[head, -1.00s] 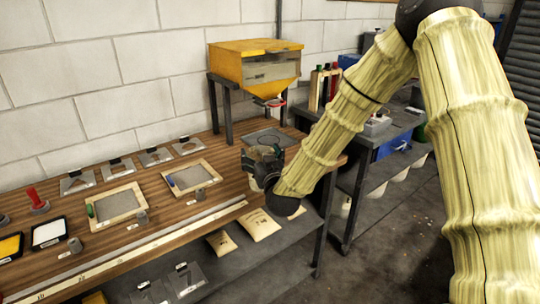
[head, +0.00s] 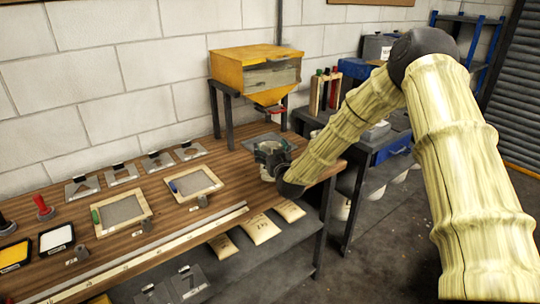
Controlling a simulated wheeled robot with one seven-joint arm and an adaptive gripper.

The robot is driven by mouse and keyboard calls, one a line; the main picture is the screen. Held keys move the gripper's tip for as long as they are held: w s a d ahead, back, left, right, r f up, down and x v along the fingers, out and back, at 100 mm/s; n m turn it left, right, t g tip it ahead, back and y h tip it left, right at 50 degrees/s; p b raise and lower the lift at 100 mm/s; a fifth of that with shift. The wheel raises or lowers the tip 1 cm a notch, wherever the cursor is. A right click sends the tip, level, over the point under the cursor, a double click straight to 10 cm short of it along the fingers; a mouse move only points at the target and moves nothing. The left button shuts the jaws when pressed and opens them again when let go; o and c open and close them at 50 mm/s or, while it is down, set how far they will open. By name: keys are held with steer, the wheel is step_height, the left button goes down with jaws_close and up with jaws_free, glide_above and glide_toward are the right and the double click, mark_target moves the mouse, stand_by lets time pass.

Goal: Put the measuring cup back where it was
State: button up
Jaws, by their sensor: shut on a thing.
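My gripper (head: 270,158) is low over the far right end of the wooden bench (head: 200,216), in front of the yellow hopper. It is shut on a small, pale, rounded thing that I take to be the measuring cup. The jaws and wrist hide most of it, and its outline is unclear. I cannot tell whether it touches the bench top. A flat grey tray (head: 250,141) lies just behind the gripper, below the hopper, partly covered by it.
The yellow hopper (head: 240,66) stands on dark legs with a red part under its outlet. Framed screens (head: 194,182), metal stencils (head: 122,175) and a long rule (head: 150,258) lie left of the gripper. Sand-coloured bags (head: 260,228) are on the lower shelf. A second bench stands at right.

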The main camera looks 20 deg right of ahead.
mark_target(267, 150)
steer(key=shift+f+p, duration=0.6)
steer(key=shift+f, duration=0.9)
steer(key=o, duration=1.9)
steer(key=shift+s, duration=0.15)
